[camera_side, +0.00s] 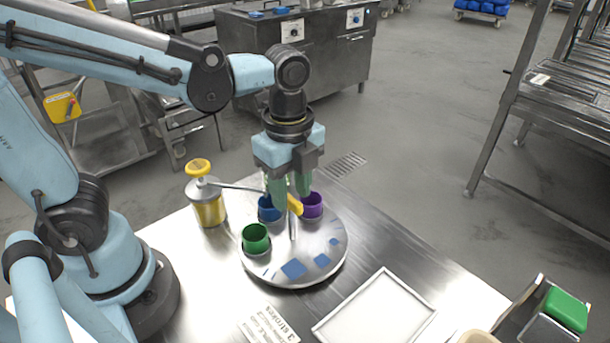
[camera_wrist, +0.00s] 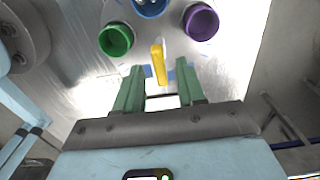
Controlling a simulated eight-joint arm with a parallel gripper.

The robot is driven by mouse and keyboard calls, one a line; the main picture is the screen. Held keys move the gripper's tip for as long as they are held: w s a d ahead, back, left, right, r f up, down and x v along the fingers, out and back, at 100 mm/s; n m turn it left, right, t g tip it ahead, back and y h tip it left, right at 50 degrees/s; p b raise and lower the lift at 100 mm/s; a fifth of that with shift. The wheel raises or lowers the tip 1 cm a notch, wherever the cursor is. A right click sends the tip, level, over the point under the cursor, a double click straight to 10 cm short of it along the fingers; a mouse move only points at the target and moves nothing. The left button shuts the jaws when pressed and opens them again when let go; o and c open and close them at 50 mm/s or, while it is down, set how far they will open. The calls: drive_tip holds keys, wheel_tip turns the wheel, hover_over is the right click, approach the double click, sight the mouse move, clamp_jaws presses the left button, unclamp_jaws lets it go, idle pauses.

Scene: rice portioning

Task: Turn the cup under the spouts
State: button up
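A round metal turntable (camera_side: 325,265) carries a green cup (camera_side: 256,238), a blue cup (camera_side: 268,212) and a purple cup (camera_side: 312,204). In the wrist view the green cup (camera_wrist: 116,39), blue cup (camera_wrist: 150,6) and purple cup (camera_wrist: 200,22) show near the top. A yellow handle (camera_side: 295,204) stands up near the turntable's middle. My gripper (camera_side: 288,198) points down over it with green fingers. In the wrist view the fingers of my gripper (camera_wrist: 160,68) are apart, with the yellow handle (camera_wrist: 158,60) between their tips and gaps on both sides. The blue cup is partly hidden by a finger.
A pump jar (camera_side: 209,208) with a yellow top stands left of the turntable; its thin spout reaches toward the blue cup. A white tray (camera_side: 322,330) and a printed card (camera_side: 268,326) lie in front. A green block (camera_side: 566,309) on a metal stand is at right.

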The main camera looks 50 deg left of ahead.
drive_tip(key=shift+f, duration=0.4)
clamp_jaws()
